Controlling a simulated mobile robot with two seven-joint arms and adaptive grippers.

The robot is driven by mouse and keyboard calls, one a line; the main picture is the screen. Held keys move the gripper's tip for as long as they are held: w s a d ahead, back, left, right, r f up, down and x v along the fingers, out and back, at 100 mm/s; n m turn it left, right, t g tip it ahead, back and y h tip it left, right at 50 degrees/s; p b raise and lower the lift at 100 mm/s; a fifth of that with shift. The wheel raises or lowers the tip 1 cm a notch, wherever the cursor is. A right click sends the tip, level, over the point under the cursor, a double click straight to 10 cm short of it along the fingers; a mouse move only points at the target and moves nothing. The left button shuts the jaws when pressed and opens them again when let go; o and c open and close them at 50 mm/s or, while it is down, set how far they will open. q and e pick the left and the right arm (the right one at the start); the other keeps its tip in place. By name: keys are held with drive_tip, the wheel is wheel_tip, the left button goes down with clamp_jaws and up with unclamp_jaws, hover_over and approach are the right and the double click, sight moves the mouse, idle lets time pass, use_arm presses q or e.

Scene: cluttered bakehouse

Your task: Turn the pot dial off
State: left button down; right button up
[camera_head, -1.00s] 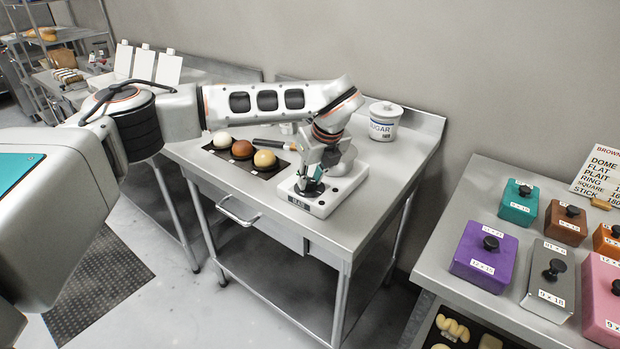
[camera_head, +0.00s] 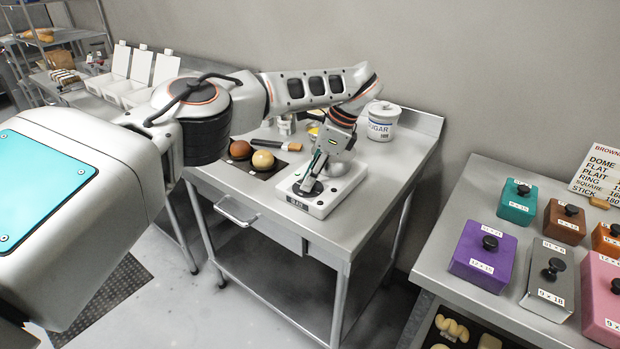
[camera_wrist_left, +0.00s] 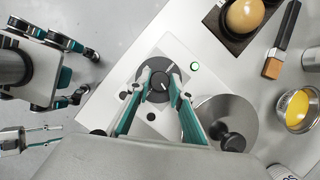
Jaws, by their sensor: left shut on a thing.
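The pot dial (camera_wrist_left: 157,84) is a dark round knob on a white unit (camera_head: 321,204) at the table's front right corner. My left gripper (camera_head: 309,186) points down at this knob. In the left wrist view its two teal-lined fingers (camera_wrist_left: 159,80) are shut on the knob from both sides. A small white pointer mark shows on the knob. A green-ringed indicator (camera_wrist_left: 194,66) is beside it on the unit. A round metal pot (camera_wrist_left: 228,120) with a black lid knob sits on the unit. My right gripper (camera_wrist_left: 75,92) shows at the left of the wrist view, empty, fingers apart.
Brown and tan balls (camera_head: 263,160) lie on a dark board left of the unit. A brush (camera_head: 277,144), a yellow-filled bowl (camera_wrist_left: 297,106) and a sugar tub (camera_head: 382,121) stand behind. Several coloured boxes (camera_head: 483,254) fill the right table.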

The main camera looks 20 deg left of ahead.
use_arm(q)
drive_tip(key=shift+w+n+g+h+b, duration=0.1)
drive_tip(key=shift+n+g+h+b, duration=0.3)
drive_tip(key=shift+n+b, duration=0.95)
drive_tip(key=shift+n, duration=0.25)
drive_tip(key=c, duration=1.8)
unclamp_jaws()
